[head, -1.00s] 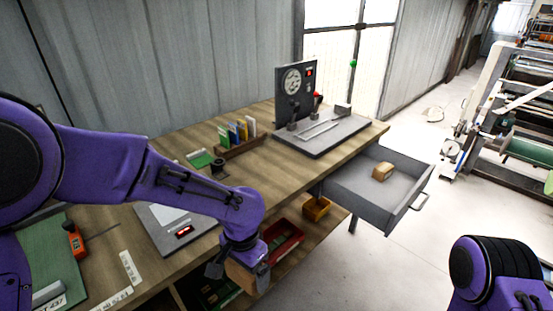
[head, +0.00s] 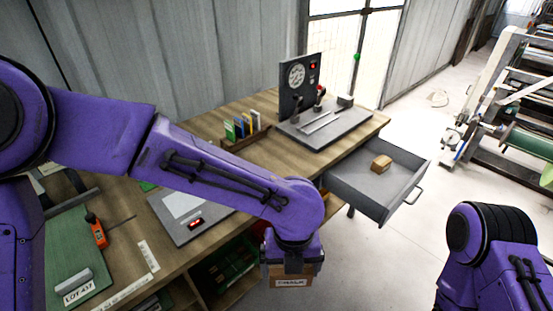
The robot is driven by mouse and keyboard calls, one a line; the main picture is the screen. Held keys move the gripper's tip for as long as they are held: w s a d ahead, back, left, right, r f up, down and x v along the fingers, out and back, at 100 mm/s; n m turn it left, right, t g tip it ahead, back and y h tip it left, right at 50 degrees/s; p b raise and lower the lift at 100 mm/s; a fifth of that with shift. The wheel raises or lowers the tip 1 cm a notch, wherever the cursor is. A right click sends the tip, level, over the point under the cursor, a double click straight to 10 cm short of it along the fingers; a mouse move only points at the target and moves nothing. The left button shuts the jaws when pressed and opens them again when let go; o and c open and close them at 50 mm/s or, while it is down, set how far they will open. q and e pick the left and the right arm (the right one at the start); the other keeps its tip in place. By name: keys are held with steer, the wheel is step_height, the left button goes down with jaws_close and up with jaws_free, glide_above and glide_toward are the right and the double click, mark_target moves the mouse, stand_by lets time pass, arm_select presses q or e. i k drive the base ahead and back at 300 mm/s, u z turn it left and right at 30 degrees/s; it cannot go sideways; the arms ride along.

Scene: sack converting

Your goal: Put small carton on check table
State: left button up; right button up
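My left gripper (head: 291,268) points down beyond the front edge of the wooden table (head: 253,168). It is shut on a small brown carton (head: 290,282) with a pale printed label. The carton hangs clear of the tabletop, in front of the table and left of the open drawer; its top is hidden by the gripper. My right arm shows at the lower right, but its gripper is out of view.
The open grey drawer (head: 345,189) juts out at the table's right end, with a small tan block (head: 381,164) in it. A gauge stand (head: 298,88), a card rack (head: 240,140) and a flat grey scale (head: 165,222) occupy the tabletop. A lower shelf holds bins.

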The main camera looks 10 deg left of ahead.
mark_target(276, 164)
steer(key=i, duration=1.4)
